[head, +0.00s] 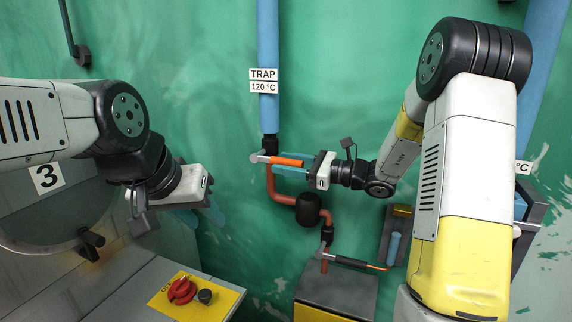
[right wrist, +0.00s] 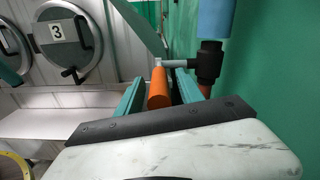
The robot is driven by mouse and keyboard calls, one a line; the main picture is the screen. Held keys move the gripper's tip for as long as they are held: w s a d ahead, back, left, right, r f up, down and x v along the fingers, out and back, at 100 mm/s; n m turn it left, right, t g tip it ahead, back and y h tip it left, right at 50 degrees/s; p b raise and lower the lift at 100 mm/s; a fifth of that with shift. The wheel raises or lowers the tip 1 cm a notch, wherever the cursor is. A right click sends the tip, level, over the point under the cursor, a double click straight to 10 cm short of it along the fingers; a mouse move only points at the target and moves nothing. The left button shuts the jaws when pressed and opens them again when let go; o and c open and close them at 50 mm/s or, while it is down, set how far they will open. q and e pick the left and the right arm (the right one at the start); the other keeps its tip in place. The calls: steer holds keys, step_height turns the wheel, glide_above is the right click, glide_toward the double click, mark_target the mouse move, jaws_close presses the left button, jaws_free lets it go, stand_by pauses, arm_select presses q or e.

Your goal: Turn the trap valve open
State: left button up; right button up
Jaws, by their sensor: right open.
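The trap valve (head: 264,158) sits on the pipe below the "TRAP 120 °C" label, its grey lever ending in an orange handle (head: 288,161) that points right. In the right wrist view the orange handle (right wrist: 159,88) lies lengthwise between the teal fingers. My right gripper (head: 292,166) is open around the handle, with a gap visible beside it. The valve body (right wrist: 207,62) shows beyond the fingertips. My left gripper (head: 201,217) hangs apart at the left, over the grey machine's side, its teal fingers spread and empty.
A second lever (head: 350,262) with a dark grip sits lower on the copper pipe. A yellow panel with a red knob (head: 181,290) is at the bottom left. A round drum door (right wrist: 72,42) marked 3 stands at the left. A blue pipe (head: 268,40) runs above the valve.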

jaws_close()
stand_by(1.4)
